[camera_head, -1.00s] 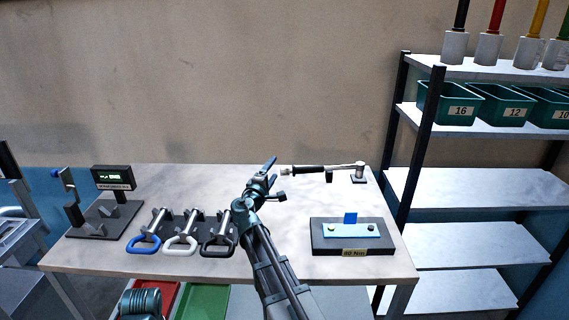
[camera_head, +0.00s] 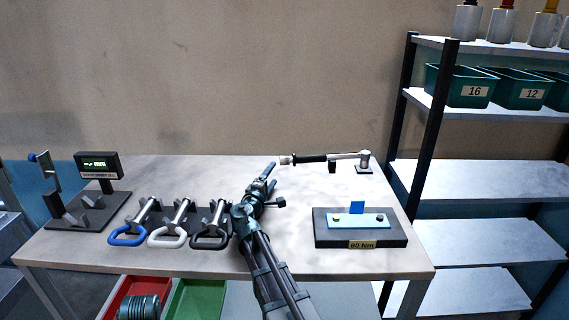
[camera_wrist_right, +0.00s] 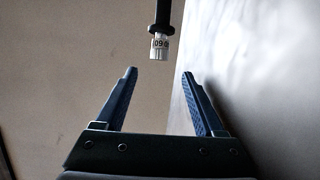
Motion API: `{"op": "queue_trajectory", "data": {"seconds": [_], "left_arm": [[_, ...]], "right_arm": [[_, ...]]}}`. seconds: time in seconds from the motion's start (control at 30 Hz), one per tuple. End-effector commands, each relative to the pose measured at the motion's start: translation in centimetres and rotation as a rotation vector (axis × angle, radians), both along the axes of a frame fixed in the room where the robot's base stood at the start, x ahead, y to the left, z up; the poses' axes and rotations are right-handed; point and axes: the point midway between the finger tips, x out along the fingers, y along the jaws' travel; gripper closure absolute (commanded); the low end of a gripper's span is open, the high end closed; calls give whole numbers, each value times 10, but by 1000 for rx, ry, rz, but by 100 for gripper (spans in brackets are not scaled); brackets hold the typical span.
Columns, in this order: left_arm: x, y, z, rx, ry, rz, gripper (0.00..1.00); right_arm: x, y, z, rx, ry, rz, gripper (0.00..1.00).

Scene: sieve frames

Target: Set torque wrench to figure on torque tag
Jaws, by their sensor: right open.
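The torque wrench (camera_head: 308,159) lies level on stands at the back of the bench, with a black grip and a pale end pointing left. In the right wrist view its pale end (camera_wrist_right: 159,47) carries small digits, seemingly upside down, that I cannot read surely. My right gripper (camera_head: 268,172) is open and empty just left of that end. In the wrist view its fingertips (camera_wrist_right: 160,73) are apart, short of the wrench end. The torque tag (camera_head: 362,244) reads 80 Nm on the front of a dark block (camera_head: 390,240) with a blue plate. My left gripper is out of view.
Several clamp-like tools with blue, white and black handles (camera_head: 168,238) lie left of my right arm. A gauge with a display (camera_head: 98,164) stands at the bench's left. Shelves with green bins (camera_head: 460,88) stand right. The bench between wrench and block is clear.

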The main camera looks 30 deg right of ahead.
Motion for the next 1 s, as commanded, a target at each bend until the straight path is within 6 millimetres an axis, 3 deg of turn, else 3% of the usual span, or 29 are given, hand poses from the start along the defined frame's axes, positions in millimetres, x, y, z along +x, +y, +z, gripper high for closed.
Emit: {"op": "queue_trajectory", "data": {"seconds": [0.27, 0.7, 1.0], "left_arm": [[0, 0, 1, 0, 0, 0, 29], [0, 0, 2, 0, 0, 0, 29], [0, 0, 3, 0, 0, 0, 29]], "right_arm": [[10, -10, 1, 0, 0, -2, 29], [68, -75, 2, 0, 0, -1, 29], [89, -100, 3, 0, 0, 0, 29]]}}
